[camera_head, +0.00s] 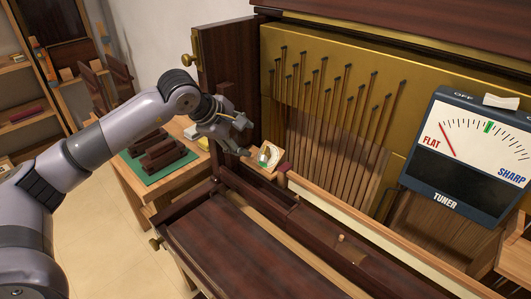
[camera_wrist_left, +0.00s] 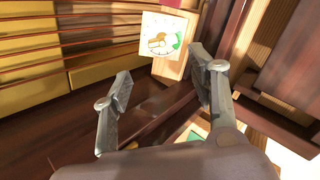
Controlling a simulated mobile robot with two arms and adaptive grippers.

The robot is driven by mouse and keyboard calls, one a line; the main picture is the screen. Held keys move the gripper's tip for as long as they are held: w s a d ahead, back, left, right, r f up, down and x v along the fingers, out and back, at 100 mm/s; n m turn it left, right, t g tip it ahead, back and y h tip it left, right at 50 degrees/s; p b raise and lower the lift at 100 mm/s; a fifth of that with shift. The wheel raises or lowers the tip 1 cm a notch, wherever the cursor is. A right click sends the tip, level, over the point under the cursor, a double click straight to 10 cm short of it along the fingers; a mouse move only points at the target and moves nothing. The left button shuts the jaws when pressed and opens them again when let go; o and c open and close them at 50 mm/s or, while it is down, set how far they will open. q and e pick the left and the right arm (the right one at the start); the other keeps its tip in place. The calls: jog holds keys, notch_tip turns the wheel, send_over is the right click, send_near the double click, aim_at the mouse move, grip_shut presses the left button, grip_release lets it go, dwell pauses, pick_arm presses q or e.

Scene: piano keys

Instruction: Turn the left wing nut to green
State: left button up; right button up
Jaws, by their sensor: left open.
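The left wing nut (camera_wrist_left: 157,41) is a small tan piece on a white dial plate with a green patch at its right side. The dial plate (camera_head: 269,155) also shows in the head view, small, on a wooden block at the left end of the piano; the nut's exact angle is hard to read there. In the left wrist view the nut points toward the upper right, apart from the green patch. My left gripper (camera_head: 236,136) is open and empty, just left of the dial. In the wrist view its fingers (camera_wrist_left: 162,66) are spread below the plate, not touching the nut.
A tuner (camera_head: 465,155) at the right has its red needle at FLAT and a green mark near the top centre. Tuning rods (camera_head: 325,105) stand behind the dial. A dark side panel (camera_head: 228,55) rises behind my gripper. A side table (camera_head: 165,175) holds dark blocks on a green mat.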

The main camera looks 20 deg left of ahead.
pick_arm(q)
notch_tip(320, 180, up, 5)
jog(key=p, duration=0.4)
jog(key=shift+c, duration=1.3)
jog(key=shift+f+n, duration=0.3)
jog(key=shift+n, duration=0.3)
jog(key=shift+c, duration=0.7)
jog(key=n, duration=0.2)
jog(key=f+n+p, duration=0.1)
jog(key=shift+s+n, duration=0.1)
jog(key=shift+n, duration=0.3)
jog(key=shift+c, duration=0.2)
jog(key=w+d+f+n, duration=0.1)
jog(key=w+f+n, duration=0.2)
jog(key=f+n, duration=0.4)
jog(key=shift+f+n+p, duration=0.35)
jog(key=shift+n+p, duration=0.05)
jog(key=shift+n, duration=2.4)
pick_arm(e)
notch_tip(320, 180, up, 7)
jog(key=shift+s, duration=0.25)
